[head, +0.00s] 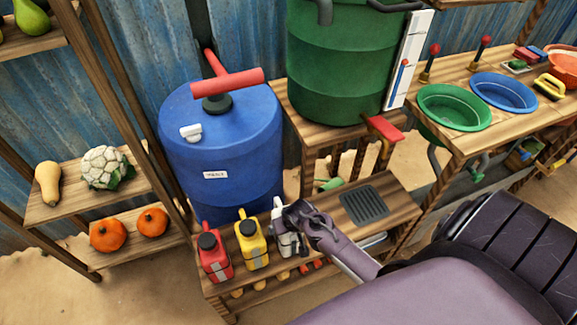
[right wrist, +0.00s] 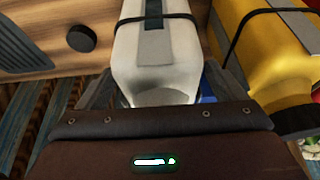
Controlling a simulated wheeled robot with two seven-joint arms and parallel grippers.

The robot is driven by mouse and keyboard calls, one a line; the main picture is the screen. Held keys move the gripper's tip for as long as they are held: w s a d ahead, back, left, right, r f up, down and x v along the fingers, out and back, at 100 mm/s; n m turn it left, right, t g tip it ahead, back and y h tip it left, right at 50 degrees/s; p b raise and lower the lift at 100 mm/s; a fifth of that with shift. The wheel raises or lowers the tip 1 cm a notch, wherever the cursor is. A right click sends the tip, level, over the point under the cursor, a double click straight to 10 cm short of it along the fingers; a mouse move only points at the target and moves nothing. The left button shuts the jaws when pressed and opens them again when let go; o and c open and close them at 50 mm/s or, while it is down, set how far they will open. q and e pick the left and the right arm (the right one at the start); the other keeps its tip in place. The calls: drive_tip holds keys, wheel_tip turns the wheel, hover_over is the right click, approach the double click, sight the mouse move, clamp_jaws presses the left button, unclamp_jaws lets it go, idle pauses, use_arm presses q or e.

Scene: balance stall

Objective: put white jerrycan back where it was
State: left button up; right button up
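The white jerrycan (head: 286,243) is at the right end of a row on the low wooden bench, beside the yellow jerrycan (head: 252,246); the red jerrycan (head: 213,258) is at the left end. My right gripper (head: 297,218) is at the white jerrycan and partly covers it. In the right wrist view the white jerrycan (right wrist: 156,50) fills the space between the fingers, which press close on both its sides. It looks upright; I cannot tell whether its base touches the bench. My left gripper is not in view.
The yellow jerrycan (right wrist: 275,60) is close beside. A dark drain grate (head: 366,206) is set in the bench to the right. A blue barrel (head: 230,150) with a red T-handle stands behind. A green barrel (head: 335,70) stands on a higher shelf.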

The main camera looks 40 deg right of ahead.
drive_tip(key=shift+r, duration=0.1)
drive_tip(key=p+v, duration=0.1)
drive_tip(key=v, duration=1.1)
